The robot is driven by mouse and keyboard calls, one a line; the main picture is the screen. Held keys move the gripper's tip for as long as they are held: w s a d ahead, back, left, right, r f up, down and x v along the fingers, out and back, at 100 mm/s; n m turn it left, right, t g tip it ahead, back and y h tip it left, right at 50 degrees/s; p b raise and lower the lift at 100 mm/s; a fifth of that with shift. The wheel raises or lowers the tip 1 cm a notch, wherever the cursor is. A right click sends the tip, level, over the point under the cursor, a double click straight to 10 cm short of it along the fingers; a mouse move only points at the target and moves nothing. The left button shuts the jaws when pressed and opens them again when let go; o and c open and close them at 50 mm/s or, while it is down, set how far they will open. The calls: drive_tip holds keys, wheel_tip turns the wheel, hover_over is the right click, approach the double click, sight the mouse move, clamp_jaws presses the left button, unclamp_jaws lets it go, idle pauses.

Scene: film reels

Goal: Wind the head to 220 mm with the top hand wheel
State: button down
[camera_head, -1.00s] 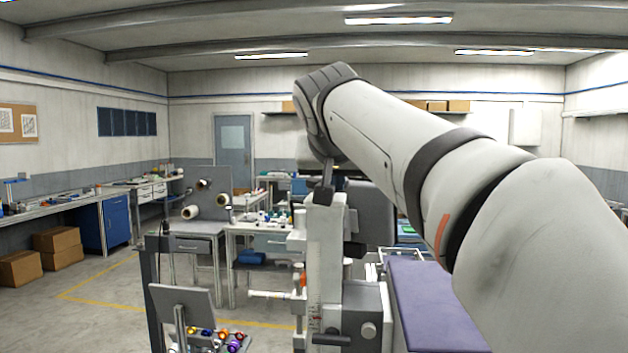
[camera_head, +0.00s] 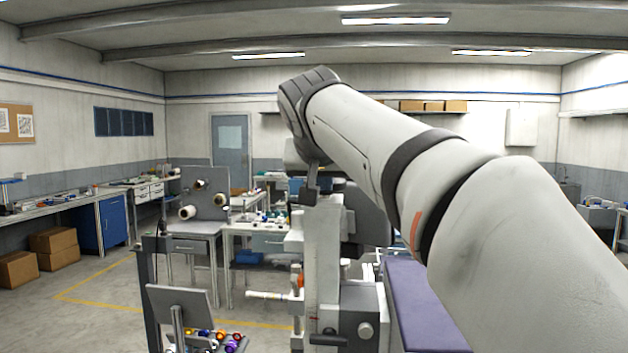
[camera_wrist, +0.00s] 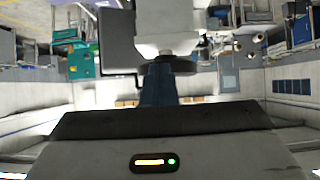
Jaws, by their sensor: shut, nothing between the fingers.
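The pale upright column (camera_head: 322,250) stands in front of me, with a scale and a small red mark on its lower front; I cannot read the figures. My gripper (camera_head: 308,194) is shut and empty at the column's top, pointing down. In the wrist view the shut blue-grey fingers (camera_wrist: 158,88) reach to a dark round disc at the column top (camera_wrist: 166,66), which looks like the top hand wheel. I cannot tell whether they touch it. In the head view the wheel cannot be made out behind my gripper.
A grey box with a round knob (camera_head: 366,329) and a dark lever (camera_head: 329,340) sits low on the column.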

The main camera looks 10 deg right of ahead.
drive_tip(key=shift+w+a+r, duration=0.1)
drive_tip(key=shift+w+a, duration=0.05)
drive_tip(key=shift+a, duration=0.05)
idle(0.3)
drive_tip(key=shift+w+a, duration=0.2)
drive_tip(key=shift+a, duration=0.2)
drive_tip(key=shift+s+a+b, duration=0.45)
drive_tip(key=shift+s+a, duration=0.45)
drive_tip(key=shift+s, duration=0.2)
drive_tip(key=p+v, duration=0.2)
drive_tip(key=v, duration=0.6)
drive_tip(key=shift+s, duration=0.25)
